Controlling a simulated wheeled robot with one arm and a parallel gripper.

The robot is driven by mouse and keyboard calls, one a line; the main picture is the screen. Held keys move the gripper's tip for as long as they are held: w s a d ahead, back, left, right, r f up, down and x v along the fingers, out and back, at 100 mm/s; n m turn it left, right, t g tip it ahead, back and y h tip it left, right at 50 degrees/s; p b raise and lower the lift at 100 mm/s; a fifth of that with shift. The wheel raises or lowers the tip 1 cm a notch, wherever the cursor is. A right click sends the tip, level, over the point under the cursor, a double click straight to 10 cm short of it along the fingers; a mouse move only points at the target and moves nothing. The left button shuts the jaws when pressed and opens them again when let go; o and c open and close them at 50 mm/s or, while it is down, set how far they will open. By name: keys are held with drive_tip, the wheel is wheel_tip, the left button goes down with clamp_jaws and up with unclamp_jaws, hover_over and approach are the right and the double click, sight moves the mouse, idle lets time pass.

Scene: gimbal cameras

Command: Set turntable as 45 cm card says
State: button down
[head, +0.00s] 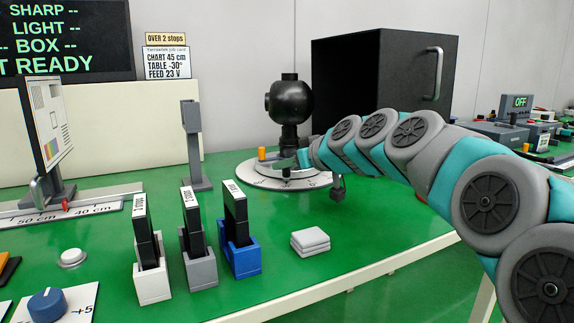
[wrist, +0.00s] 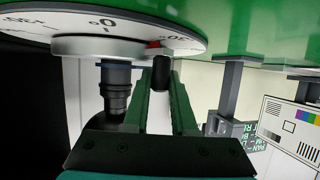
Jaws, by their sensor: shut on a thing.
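The turntable (head: 255,180) is a pale round disc with a degree scale on its rim, on the green table. A black ball-shaped device (head: 289,103) stands on it. My gripper (head: 288,165) reaches in from the right, low at the disc's front. In the wrist view, my gripper (wrist: 160,68) has its fingers around a short dark peg (wrist: 162,85) by the scale (wrist: 75,20). A "0" shows on the scale; a red mark (wrist: 154,44) sits near another figure that I cannot read surely. The card (head: 166,62) reads chart 45 cm, table -30°, feed 23 V.
An orange post (head: 262,153) stands at the turntable's left. A grey stand (head: 192,145), several slotted holders with dark plates (head: 240,240) and a white pad stack (head: 310,241) are nearby. A black box (head: 350,85) stands behind. The chart (head: 50,120) is on a rail at left.

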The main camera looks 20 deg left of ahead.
drive_tip(key=c, duration=0.7)
unclamp_jaws()
drive_tip(key=shift+c, duration=0.2)
drive_tip(key=shift+v, duration=3.95)
drive_tip(key=shift+a, duration=0.1)
